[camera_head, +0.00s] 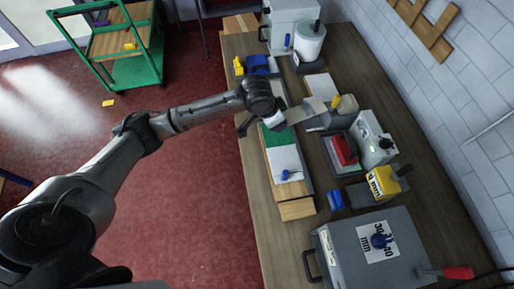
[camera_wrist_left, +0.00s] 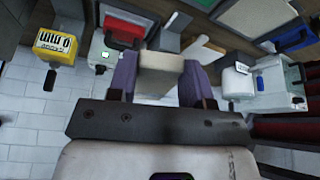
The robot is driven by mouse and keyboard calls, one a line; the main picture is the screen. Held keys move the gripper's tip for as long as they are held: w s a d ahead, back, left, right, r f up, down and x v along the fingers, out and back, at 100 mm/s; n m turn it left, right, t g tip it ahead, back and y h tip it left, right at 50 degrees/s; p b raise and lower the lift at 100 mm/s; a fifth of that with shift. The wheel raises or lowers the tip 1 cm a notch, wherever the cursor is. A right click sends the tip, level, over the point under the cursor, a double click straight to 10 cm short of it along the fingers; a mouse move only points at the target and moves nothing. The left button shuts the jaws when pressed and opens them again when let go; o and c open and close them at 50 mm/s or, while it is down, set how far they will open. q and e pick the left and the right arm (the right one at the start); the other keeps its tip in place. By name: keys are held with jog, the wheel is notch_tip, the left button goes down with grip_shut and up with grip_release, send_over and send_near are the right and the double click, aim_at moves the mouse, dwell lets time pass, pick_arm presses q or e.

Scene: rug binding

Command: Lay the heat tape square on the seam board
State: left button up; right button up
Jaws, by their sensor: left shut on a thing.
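A long board that looks like the seam board (camera_head: 287,160) lies along the table's left edge, with a green part, a white part and bare wood at its near end. My left gripper (camera_head: 328,117) is right of the board's far end, over the table. In the left wrist view its purple fingers are shut on a beige piece (camera_wrist_left: 160,72), perhaps the heat tape. In the head view that piece is hard to tell from the gripper. My right gripper is not in view.
A machine with a red block (camera_head: 344,149) stands right of the board. A yellow labelled block (camera_head: 382,183) and a large grey box (camera_head: 375,250) are nearer. A white roll (camera_head: 311,42) and a blue item (camera_head: 257,65) are at the far end. A small blue-handled piece (camera_head: 290,174) sits on the board.

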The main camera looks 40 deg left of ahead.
pick_arm(q)
jog(key=a+f+m+b, duration=0.1)
jog(key=a+f+b, duration=0.1)
jog(key=f, duration=0.6)
jog(key=a+f+m+b, duration=0.1)
jog(key=a+f+b, duration=0.2)
jog(key=f, duration=0.5)
jog(key=a+f+b, duration=0.3)
jog(key=f+b, duration=0.1)
jog(key=f, duration=0.4)
jog(key=shift+s+m+g+h+b, duration=0.3)
jog(key=shift+s+m+h+b, duration=0.05)
jog(key=shift+m+h, duration=0.05)
notch_tip(320, 180, down, 3)
jog(key=b, duration=0.2)
jog(key=shift+r+b, duration=0.15)
jog(key=shift+b, duration=0.25)
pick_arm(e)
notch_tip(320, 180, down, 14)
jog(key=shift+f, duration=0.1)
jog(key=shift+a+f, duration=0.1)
pick_arm(q)
jog(key=shift+f+b, duration=0.35)
jog(key=shift+f, duration=0.35)
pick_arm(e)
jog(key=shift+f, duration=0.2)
pick_arm(q)
jog(key=o, duration=1)
